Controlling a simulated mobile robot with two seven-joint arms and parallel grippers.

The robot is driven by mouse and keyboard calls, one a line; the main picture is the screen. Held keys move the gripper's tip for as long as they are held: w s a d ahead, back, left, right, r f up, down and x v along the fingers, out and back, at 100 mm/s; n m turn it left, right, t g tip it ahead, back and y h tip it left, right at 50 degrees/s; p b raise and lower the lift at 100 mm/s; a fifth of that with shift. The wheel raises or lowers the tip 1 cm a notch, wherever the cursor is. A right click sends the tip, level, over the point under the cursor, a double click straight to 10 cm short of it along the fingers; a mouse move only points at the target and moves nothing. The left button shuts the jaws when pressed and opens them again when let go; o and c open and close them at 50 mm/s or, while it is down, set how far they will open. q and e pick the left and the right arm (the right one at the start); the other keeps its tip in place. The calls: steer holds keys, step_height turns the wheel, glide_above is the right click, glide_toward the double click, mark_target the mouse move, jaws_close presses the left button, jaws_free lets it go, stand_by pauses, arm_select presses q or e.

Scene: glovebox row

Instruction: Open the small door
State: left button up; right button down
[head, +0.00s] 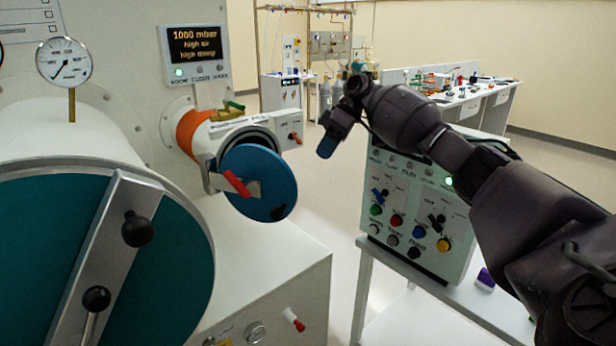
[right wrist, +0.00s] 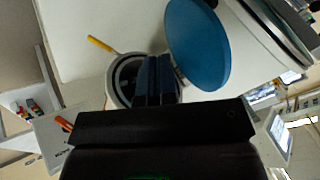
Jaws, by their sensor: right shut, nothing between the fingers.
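The small door (head: 262,178) is a round blue disc with a red handle (head: 237,183), on the short white port tube (head: 238,133) with an orange band. It stands swung away from the tube's rim. In the right wrist view the blue disc (right wrist: 196,42) is off to one side and the dark port opening (right wrist: 124,78) shows, partly hidden behind my fingers. My right gripper (head: 328,142) is to the right of the door in the head view, apart from it. Its blue fingers (right wrist: 154,80) are together and empty. My left gripper is out of view.
A large teal door (head: 50,250) with a metal bar and black knobs fills the left. A control box (head: 420,205) with coloured buttons stands on a white table under my right arm. A gauge (head: 64,62) and a display (head: 194,45) are on the glovebox wall.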

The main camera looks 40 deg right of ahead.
mark_target(297, 193)
steer(key=s+a+f+p, duration=0.1)
steer(key=a+f, duration=0.6)
steer(key=a, duration=0.2)
steer(key=shift+s+f+p, duration=0.3)
steer(key=shift+f+p, duration=0.05)
steer(key=shift+f, duration=0.05)
steer(key=shift+a, duration=0.2)
